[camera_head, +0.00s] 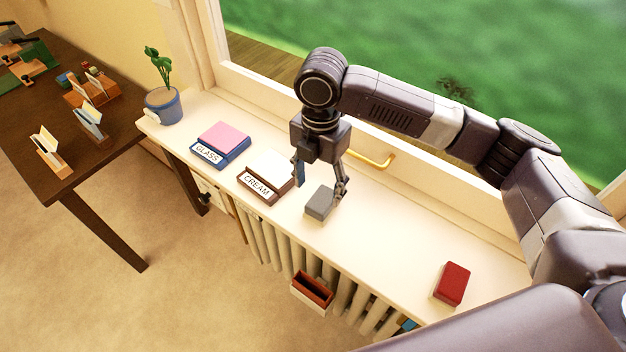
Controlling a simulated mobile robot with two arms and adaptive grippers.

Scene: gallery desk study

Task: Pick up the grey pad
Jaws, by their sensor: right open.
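The grey pad (318,203) is a small block on the cream windowsill (400,240), near the middle of the camera_head view. My right gripper (320,187) points down just above and behind the pad. Its fingers are spread and hold nothing. The right finger comes down beside the pad's right edge, and I cannot tell whether it touches. The left finger is up and left of the pad, near the CREAM tray. My left gripper is not in view.
Left of the pad are a brown CREAM tray (257,192) with a cream pad and a blue GLASS tray (208,157) with a pink pad. A red block (452,283) lies right. A potted plant (163,105) stands at the far left end. The sill between grey pad and red block is clear.

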